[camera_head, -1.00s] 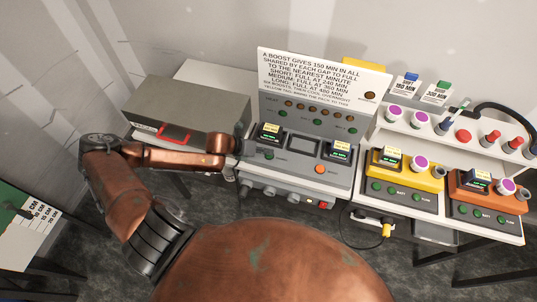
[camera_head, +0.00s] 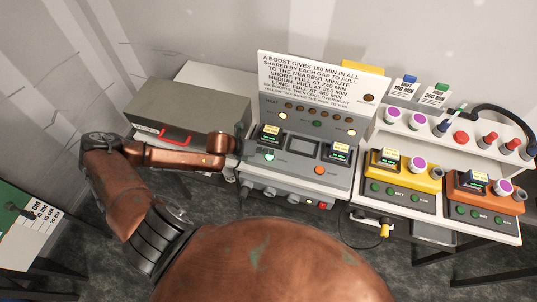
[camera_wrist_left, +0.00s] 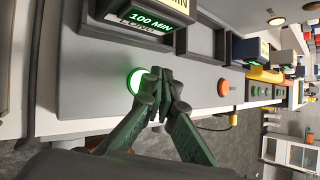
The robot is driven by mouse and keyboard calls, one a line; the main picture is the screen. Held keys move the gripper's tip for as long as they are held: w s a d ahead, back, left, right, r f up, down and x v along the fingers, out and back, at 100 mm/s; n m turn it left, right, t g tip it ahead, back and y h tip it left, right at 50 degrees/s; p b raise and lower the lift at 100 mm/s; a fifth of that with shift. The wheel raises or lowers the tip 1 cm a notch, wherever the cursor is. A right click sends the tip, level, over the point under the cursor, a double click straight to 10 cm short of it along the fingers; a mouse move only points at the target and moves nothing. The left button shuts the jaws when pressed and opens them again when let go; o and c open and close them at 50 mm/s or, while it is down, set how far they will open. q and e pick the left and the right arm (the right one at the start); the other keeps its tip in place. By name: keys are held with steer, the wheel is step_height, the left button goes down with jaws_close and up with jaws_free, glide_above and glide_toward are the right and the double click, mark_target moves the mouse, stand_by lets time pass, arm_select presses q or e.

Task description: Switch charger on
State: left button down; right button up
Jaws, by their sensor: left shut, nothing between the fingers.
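An orange button (camera_head: 320,170) sits to the right. On the back panel, two lamps (camera_head: 283,116) (camera_head: 351,132) shine pale yellow. My left gripper (camera_wrist_left: 160,78) is shut and empty, its fingertips right beside the green button; I cannot tell whether they touch it. My right gripper is out of view.
A white sign (camera_head: 317,80) stands behind the console. A grey box with a red handle (camera_head: 174,138) is left of it, close to my left arm. At right are yellow (camera_head: 405,178) and orange (camera_head: 487,195) testers, and a white shelf with several knobs.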

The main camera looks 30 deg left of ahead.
mark_target(268, 156)
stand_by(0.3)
arm_select(q)
step_height(268, 156, up, 5)
steer(key=p, duration=0.5)
steer(key=shift+r, duration=0.1)
stand_by(0.6)
